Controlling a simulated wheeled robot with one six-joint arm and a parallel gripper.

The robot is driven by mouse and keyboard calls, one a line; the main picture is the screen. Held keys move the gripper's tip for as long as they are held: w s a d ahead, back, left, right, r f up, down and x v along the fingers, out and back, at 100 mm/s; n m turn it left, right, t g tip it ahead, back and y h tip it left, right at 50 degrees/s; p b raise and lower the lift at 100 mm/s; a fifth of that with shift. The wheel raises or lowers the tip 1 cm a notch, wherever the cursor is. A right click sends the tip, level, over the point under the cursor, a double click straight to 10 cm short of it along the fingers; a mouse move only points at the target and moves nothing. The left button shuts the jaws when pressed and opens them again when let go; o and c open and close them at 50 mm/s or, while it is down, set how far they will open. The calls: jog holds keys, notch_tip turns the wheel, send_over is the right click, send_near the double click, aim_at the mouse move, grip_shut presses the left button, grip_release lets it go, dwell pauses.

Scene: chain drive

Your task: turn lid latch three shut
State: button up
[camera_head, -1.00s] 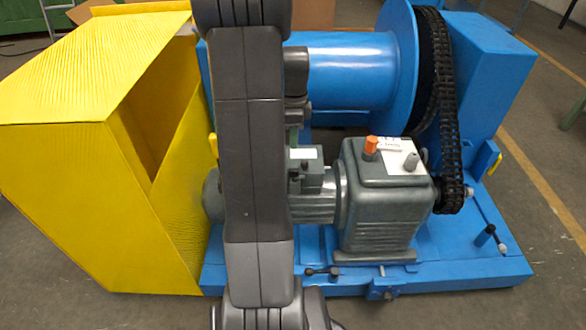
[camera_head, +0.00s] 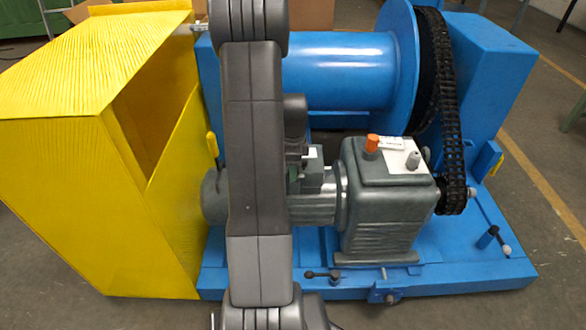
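My own grey arm runs from top to bottom through the picture and hides the machine's middle left. A dark wrist part of mine (camera_head: 294,112) shows at the arm's right edge, above the motor. The gripper's fingers are hidden behind the arm or too small to make out. I cannot tell which part is lid latch three. Small handles show: a black lever (camera_head: 322,274) and a blue fitting (camera_head: 384,292) on the front edge, a pale-tipped lever (camera_head: 492,239) at the right. A yellow handle (camera_head: 212,145) is beside the yellow housing.
The large yellow housing (camera_head: 60,200) fills the left. The grey gearbox (camera_head: 388,215), with an orange cap (camera_head: 371,143), stands on the blue base (camera_head: 460,272). A black chain (camera_head: 448,120) runs beside the blue drum (camera_head: 340,70). Open floor lies to the right.

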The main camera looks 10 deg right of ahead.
jog(key=shift+c, duration=0.3)
grip_shut()
jog(key=shift+n, duration=0.3)
jog(key=n+p, duration=0.1)
jog(key=n, duration=0.2)
jog(key=shift+s+r+n, duration=0.1)
jog(key=shift+n, duration=0.2)
jog(key=n+p, duration=0.1)
jog(key=n, duration=0.3)
jog(key=shift+s+n, duration=0.1)
jog(key=shift+n, duration=0.2)
jog(key=n, duration=0.4)
jog(key=shift+d+p, duration=0.1)
jog(key=shift+p, duration=0.2)
jog(key=shift+s+d+n, duration=0.1)
jog(key=shift+n, duration=2.4)
